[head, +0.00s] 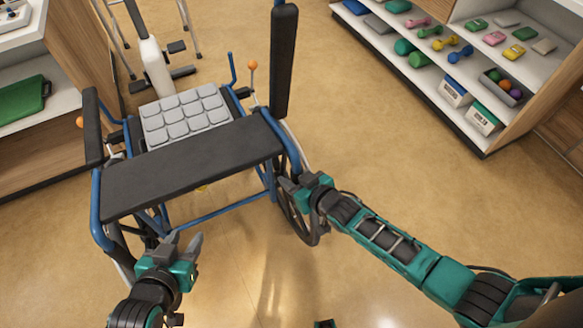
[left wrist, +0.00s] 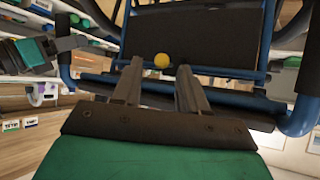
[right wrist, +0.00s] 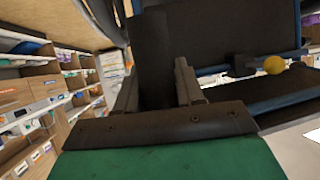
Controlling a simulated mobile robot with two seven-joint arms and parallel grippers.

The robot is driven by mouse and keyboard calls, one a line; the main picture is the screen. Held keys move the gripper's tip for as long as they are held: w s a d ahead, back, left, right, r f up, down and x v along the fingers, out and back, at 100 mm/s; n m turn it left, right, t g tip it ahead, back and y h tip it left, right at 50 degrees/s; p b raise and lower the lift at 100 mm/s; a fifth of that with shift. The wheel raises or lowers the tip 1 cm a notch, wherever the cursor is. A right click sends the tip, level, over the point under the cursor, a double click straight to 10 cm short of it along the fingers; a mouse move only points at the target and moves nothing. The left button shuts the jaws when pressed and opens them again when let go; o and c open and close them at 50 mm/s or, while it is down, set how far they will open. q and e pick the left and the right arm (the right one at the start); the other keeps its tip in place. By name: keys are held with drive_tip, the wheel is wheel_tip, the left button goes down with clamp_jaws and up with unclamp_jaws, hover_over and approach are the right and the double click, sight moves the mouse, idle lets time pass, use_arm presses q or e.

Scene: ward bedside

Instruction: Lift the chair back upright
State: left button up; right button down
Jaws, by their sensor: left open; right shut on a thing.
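The chair (head: 188,167) is a wheelchair with a blue frame, a dark back panel and a grey padded cushion (head: 185,118). In the head view the dark panel lies across its near side, sloping. My right gripper (head: 291,184) is at the chair's right side by the wheel, shut on a dark bar-like part (right wrist: 154,60) of the chair. My left gripper (head: 182,242) is open and empty, just in front of the panel's near left side. In the left wrist view, the dark panel (left wrist: 200,38) and blue tubes are beyond its open fingers (left wrist: 160,85).
A shelf unit (head: 470,90) with dumbbells and boxes stands at the right. Another shelf (head: 40,100) holds a green case (head: 24,100) at the left. A metal-legged stand (head: 115,35) is behind the chair. Floor (head: 370,130) between chair and right shelf is clear.

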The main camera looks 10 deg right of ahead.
drive_tip(key=shift+s+d+r+g+h+p, duration=0.15)
drive_tip(key=shift+r+g+p, duration=0.25)
drive_tip(key=shift+r+p, duration=0.25)
drive_tip(key=shift+s+r+g+h+p, duration=0.15)
drive_tip(key=shift+r+g+p, duration=0.25)
drive_tip(key=shift+r+p, duration=0.2)
drive_tip(key=c, duration=0.8)
unclamp_jaws()
drive_tip(key=shift+r, duration=0.15)
drive_tip(key=v, duration=1.3)
